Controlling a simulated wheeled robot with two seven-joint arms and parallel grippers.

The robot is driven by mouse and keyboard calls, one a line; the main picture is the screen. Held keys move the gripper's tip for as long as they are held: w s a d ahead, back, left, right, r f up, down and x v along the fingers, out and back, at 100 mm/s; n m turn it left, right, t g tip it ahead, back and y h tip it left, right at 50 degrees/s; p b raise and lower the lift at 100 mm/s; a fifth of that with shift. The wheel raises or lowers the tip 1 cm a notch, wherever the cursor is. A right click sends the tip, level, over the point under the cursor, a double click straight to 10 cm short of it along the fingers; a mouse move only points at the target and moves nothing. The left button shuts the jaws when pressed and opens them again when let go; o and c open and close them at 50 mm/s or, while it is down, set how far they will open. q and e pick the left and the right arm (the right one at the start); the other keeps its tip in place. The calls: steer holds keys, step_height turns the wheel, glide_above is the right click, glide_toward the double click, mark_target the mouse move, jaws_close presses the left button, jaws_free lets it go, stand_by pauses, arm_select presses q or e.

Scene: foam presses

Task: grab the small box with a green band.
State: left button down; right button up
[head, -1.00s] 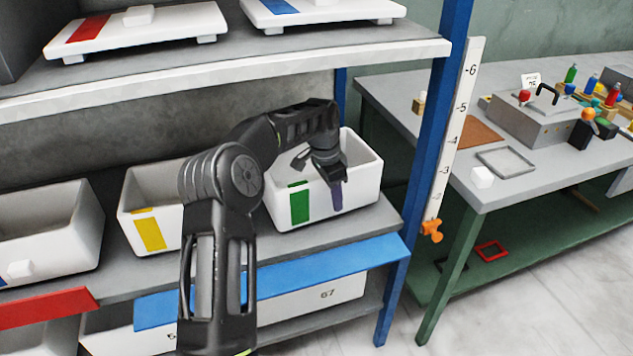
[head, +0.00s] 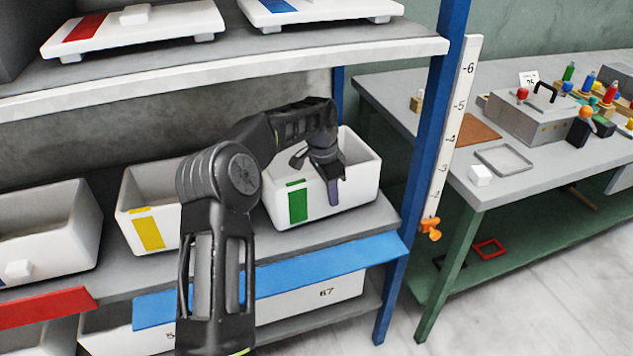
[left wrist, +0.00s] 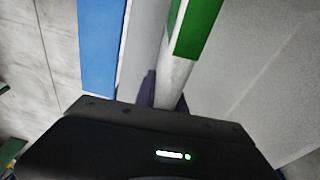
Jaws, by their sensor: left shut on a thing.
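The small white open box with a green band (head: 357,192) stands on the middle shelf at its right end. Its green band (head: 298,203) is on the front wall, left of my gripper. My left gripper (head: 333,188) points down over the front wall, with one dark finger outside and the other hidden inside. It is shut on this wall. In the left wrist view the box's rim (left wrist: 171,88) runs up from between the fingers (left wrist: 160,92), beside the green band (left wrist: 200,22). The box rests on the shelf. My right gripper is not in view.
A yellow-banded box (head: 149,228) stands to the left, partly behind my arm. The upper shelf edge (head: 230,75) runs above, and a blue post (head: 420,180) is close on the right. A grey table (head: 500,185) with several items stands beyond.

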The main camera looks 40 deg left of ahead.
arm_select(q)
steer(key=shift+r, duration=0.15)
steer(key=shift+r, duration=0.5)
step_height(320, 180, up, 2)
steer(key=shift+w+r, duration=0.1)
steer(key=s+d+b, duration=0.3)
steer(key=s+d, duration=0.7)
steer(key=d, duration=0.4)
steer(key=shift+s+d+b, duration=0.2)
steer(key=shift+d+b, duration=0.15)
steer(key=shift+d, duration=0.05)
